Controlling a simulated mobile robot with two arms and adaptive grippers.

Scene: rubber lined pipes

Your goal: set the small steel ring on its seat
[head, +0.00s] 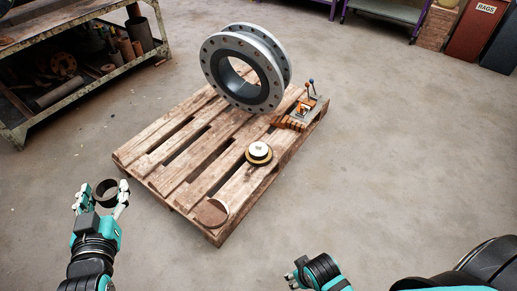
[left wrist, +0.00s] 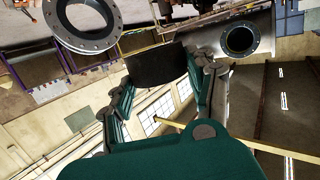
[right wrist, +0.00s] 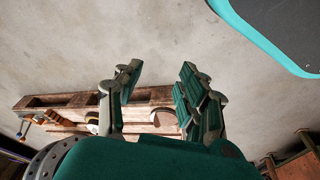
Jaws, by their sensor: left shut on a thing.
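The small steel ring (head: 107,201) is a short, dark, open band. My left gripper (head: 103,196) is shut on it and holds it in the air left of the pallet's near end. In the left wrist view the ring (left wrist: 155,68) is a dark curved wall between the fingers (left wrist: 160,72). A round brown disc with a pale edge (head: 211,212) lies at the pallet's near corner; I cannot tell whether it is the seat. My right gripper (right wrist: 158,72) is open and empty. In the head view it is low, right of the pallet.
The wooden pallet (head: 178,146) bears a large grey flanged pipe piece (head: 213,62), a round stack with a white top (head: 259,150) and a tool with a blue-topped lever (head: 310,98). A cluttered shelf (head: 75,87) stands left. The floor around the pallet is clear.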

